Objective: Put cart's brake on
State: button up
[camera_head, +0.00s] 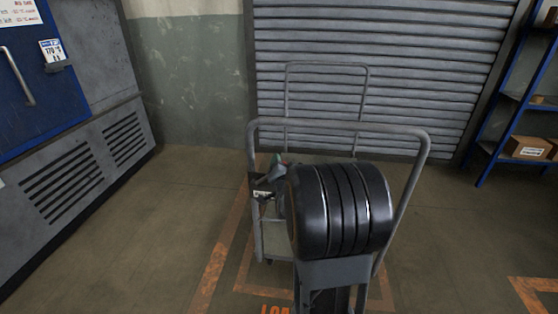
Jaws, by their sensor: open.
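The cart (420,150) is a grey tubular-framed trolley with a near push handle and a far upright hoop. It stands over orange floor markings, in front of the roller shutter. A small fitting with a pale label (262,194) sits at the near frame's left upright, with a small green and red detail just above it. This may be the brake, but it is too small to be sure. My gripper (268,179) shows only in part at the left edge of my large black arm link, close to this fitting. I cannot tell whether they touch. My arm hides much of the cart's deck and lower frame.
A blue and grey machine cabinet (75,120) stands on the left. A grey roller shutter (440,70) is behind the cart. A blue shelf rack (505,95) with cardboard boxes (528,147) is at the right. The floor (150,235) left of the cart is clear.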

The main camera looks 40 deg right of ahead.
jog(key=shift+w+d, duration=0.1)
jog(key=shift+w, duration=0.25)
grip_shut()
dwell(0.4)
